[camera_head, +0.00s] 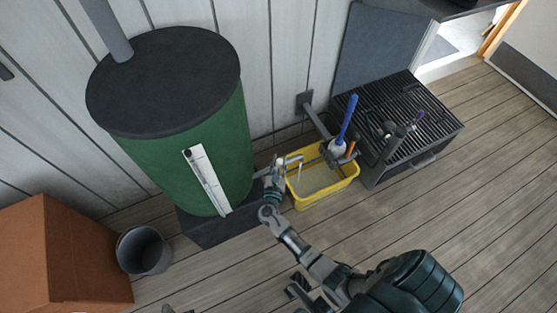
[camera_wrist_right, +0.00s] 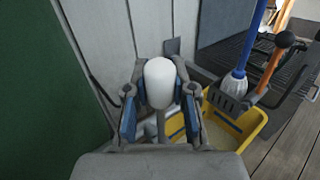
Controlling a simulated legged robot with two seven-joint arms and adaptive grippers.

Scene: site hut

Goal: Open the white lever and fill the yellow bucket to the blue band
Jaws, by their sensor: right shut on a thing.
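The white lever (camera_wrist_right: 159,83) shows as a rounded white end between my right gripper's fingers in the right wrist view. My right gripper (camera_wrist_right: 159,100) is shut on it; in the head view this gripper (camera_head: 276,172) is beside the green barrel (camera_head: 160,150), left of the yellow bucket. The yellow bucket (camera_head: 327,196) stands on the floor below the tap's spout (camera_head: 294,159). A blue band (camera_head: 308,161) shows in part along its inner back wall. The bucket's inside looks pale grey; I cannot tell the water level or whether water runs. My left gripper is not in view.
A mop with a blue handle (camera_head: 348,117) and an orange-handled tool (camera_head: 350,150) stand at the bucket's right back. A black grill (camera_head: 440,125) is to the right. A grey bin (camera_head: 143,250) and brown box (camera_head: 75,255) are at left.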

